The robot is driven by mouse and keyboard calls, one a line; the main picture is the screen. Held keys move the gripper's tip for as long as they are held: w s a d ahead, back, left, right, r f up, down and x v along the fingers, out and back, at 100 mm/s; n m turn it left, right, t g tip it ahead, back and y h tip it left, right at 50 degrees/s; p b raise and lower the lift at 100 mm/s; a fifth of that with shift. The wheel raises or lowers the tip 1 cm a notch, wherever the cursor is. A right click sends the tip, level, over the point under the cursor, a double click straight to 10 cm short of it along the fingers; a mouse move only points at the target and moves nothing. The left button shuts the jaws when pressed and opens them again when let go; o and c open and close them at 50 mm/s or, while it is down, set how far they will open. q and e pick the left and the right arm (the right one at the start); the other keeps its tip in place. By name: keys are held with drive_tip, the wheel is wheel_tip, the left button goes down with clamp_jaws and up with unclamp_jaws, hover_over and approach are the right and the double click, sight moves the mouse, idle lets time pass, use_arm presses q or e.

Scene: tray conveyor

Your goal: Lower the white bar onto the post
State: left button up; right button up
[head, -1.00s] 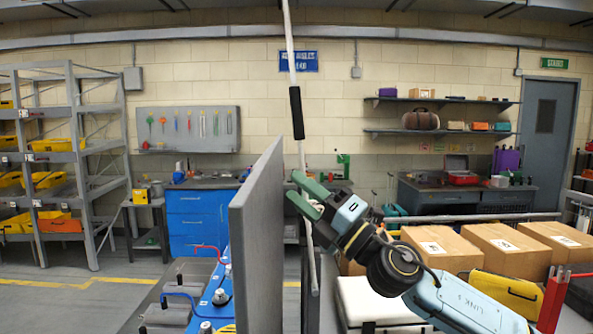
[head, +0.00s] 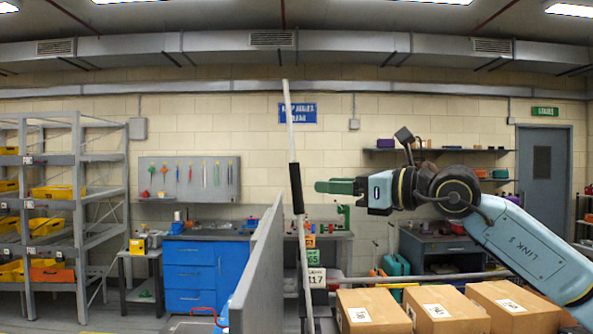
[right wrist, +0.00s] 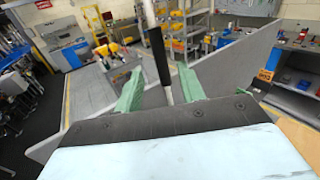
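The white bar (head: 289,130) stands nearly upright, leaning slightly, with a black sleeve (head: 296,188) partway along it. My right gripper (head: 318,187) comes in from the right, level with the sleeve, its green fingertips a little right of it in the picture. In the right wrist view, the two fingers (right wrist: 160,72) are spread apart, and the black sleeve (right wrist: 158,45) shows in the gap between them, apparently clear of both. The bar's lower end is hidden or unclear. I cannot make out the post in the frames now. My left gripper is not in view.
A grey upright panel (head: 262,265) stands just left of the bar. Cardboard boxes (head: 372,310) line the lower right, below my right arm. A blue cabinet (head: 195,270) and grey shelving (head: 70,200) stand farther back on the left.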

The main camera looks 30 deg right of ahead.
sight(302, 200)
drive_tip(key=p+x, duration=0.3)
drive_tip(key=x, duration=0.4)
drive_tip(key=shift+w+a+r, duration=0.1)
drive_tip(key=shift+r, duration=0.05)
drive_tip(key=shift+w+a+p, duration=0.3)
drive_tip(key=shift+w+p, duration=0.05)
drive_tip(key=shift+w, duration=0.25)
drive_tip(key=shift+c, duration=0.5)
clamp_jaws()
